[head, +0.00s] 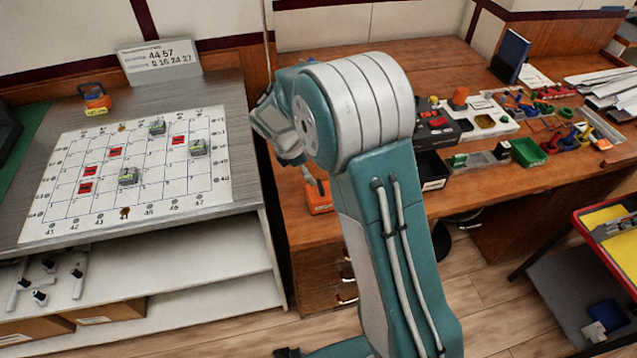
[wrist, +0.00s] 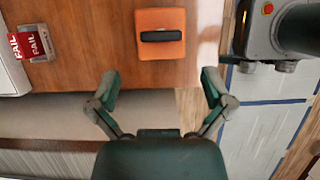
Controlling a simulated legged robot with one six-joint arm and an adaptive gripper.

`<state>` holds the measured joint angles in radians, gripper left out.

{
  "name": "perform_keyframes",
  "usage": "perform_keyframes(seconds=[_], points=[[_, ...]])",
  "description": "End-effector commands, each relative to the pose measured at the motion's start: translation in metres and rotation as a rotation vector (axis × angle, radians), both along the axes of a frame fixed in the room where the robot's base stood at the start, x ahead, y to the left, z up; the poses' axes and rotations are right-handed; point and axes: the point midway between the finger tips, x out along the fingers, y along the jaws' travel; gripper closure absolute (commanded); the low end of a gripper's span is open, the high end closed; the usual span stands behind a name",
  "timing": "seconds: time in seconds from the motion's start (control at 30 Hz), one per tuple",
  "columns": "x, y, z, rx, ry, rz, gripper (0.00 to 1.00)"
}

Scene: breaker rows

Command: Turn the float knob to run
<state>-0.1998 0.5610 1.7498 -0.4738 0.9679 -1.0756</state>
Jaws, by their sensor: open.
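An orange block with a dark bar-shaped knob (wrist: 162,36) lies on the wooden desk in the wrist view; it looks like the float knob. The bar lies crosswise in the picture. No run mark is readable. In the head view an orange block (head: 319,205), probably the same one, sits at the desk's left front edge, partly covered by my arm. My gripper (wrist: 160,84) is open and empty, its two fingers spread wide. The block shows beyond the fingertips, between them and apart from them. In the head view my arm hides the fingers.
A small holder with red FAIL cards (wrist: 32,44) stands left in the wrist view. In the head view, a whiteboard grid (head: 150,205) with several blocks is on the left table.

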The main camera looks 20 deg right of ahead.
Motion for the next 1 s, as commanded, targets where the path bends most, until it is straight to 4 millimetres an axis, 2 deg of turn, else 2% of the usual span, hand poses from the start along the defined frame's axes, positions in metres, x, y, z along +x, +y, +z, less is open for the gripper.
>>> perform_keyframes(seconds=[0.1, 0.3, 0.5, 0.73, 0.77, 0.8, 0.87, 0.9, 1.0], points=[[-0.001, -0.010, -0.022, 0.001, 0.003, -0.005, 0.00], [-0.001, -0.022, -0.051, 0.001, 0.002, -0.003, 0.00], [-0.001, -0.026, -0.062, 0.001, 0.000, -0.003, 0.00], [-0.001, -0.026, -0.063, 0.002, -0.001, -0.003, 0.00], [-0.001, -0.026, -0.063, 0.002, -0.001, -0.003, 0.09], [-0.001, -0.026, -0.063, 0.002, -0.001, -0.003, 0.27], [-0.001, -0.026, -0.062, 0.002, -0.001, -0.003, 0.53], [0.000, -0.026, -0.063, 0.002, -0.001, -0.003, 0.71], [0.000, -0.026, -0.063, 0.002, -0.001, -0.002, 0.74]])
